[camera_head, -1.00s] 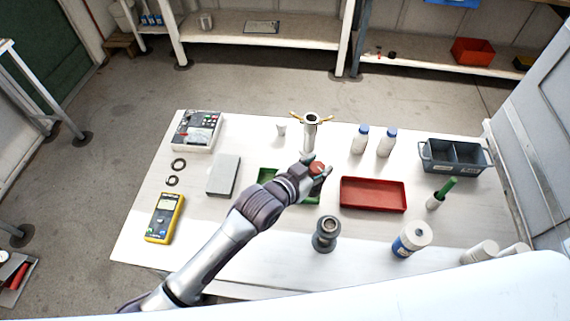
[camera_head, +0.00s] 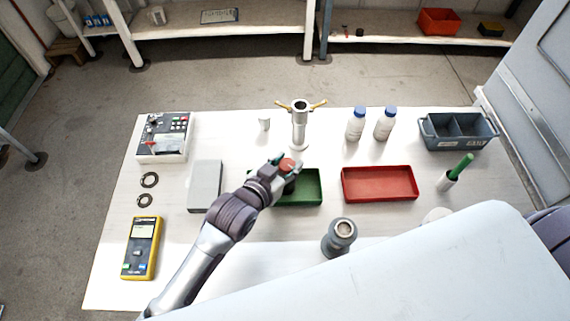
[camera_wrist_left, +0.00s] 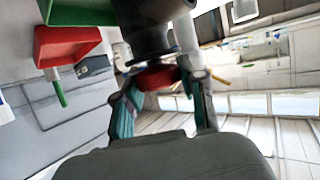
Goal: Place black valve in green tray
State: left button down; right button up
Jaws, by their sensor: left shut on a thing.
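The black valve (camera_head: 289,186) has a dark body and a red top. My left gripper (camera_head: 286,163) is shut on its red part and holds it over the left half of the green tray (camera_head: 312,199). The gripper hides part of the valve and tray. In the left wrist view the valve's dark body (camera_wrist_left: 150,20) extends from the red part between the fingers (camera_wrist_left: 158,76). A corner of the green tray (camera_wrist_left: 80,14) shows there. I cannot tell whether the valve touches the tray floor. My right gripper is not in view.
A red tray (camera_head: 380,184) lies right of the green tray. A metal stand with brass arms (camera_head: 299,125) is behind, and a grey fitting (camera_head: 339,238) is in front. A grey box (camera_head: 205,186) lies left. White bottles (camera_head: 356,126) stand at the back.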

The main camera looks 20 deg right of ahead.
pick_arm(q)
jog(key=shift+s, duration=0.2)
jog(key=c, duration=1)
grip_release()
jog(key=shift+c, duration=0.2)
jog(key=shift+o, duration=1.9)
jog(key=shift+f, duration=0.1)
jog(key=shift+r, duration=0.35)
jog(key=shift+s+a, duration=0.25)
jog(key=shift+a, duration=0.05)
jog(key=b+v, duration=0.1)
jog(key=v, duration=1)
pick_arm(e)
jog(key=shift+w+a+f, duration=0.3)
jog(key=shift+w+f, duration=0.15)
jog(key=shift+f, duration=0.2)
pick_arm(q)
jog(key=shift+r, duration=0.1)
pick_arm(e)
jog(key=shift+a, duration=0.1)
